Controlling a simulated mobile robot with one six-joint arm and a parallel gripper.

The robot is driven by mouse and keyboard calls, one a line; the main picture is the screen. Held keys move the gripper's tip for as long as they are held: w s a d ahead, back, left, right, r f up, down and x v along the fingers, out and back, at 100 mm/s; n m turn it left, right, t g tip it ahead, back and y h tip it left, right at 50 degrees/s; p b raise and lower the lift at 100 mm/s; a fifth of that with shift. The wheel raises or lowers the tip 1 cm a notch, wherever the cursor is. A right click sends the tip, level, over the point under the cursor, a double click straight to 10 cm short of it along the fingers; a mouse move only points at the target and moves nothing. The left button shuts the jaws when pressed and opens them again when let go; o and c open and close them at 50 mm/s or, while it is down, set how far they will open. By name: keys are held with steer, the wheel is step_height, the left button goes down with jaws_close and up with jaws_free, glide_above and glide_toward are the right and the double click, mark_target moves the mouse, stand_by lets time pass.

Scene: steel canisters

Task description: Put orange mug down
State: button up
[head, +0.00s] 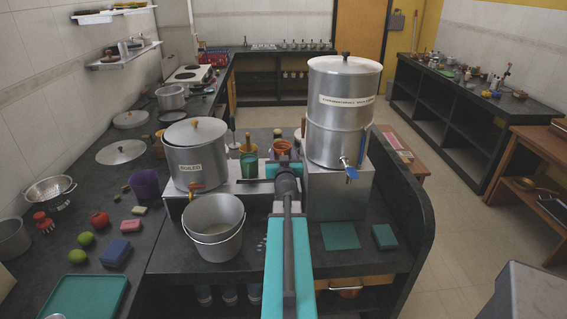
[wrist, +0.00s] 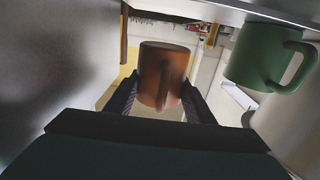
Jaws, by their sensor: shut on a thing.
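The orange mug (wrist: 166,72) is between the two dark fingers of my gripper (wrist: 162,96) in the wrist view, and the fingers are shut on it. Its handle faces the wrist camera. In the head view the orange mug (head: 281,147) shows just beyond my gripper (head: 283,160), between the two steel canisters, partly hidden by my arm. A green mug (head: 249,165) is just left of it. The green mug also shows at the right of the wrist view (wrist: 262,58), apart from the orange one. I cannot tell whether the orange mug touches a surface.
A lidded canister (head: 198,160) stands on the left, and a taller one with a tap (head: 343,110) on a metal stand to the right. Steel pots (head: 214,228) are in front.

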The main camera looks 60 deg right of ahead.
steer(key=shift+f+b, duration=0.4)
steer(key=shift+f, duration=1.65)
steer(key=shift+f, duration=0.3)
steer(key=o, duration=1.2)
steer(key=shift+a, duration=0.15)
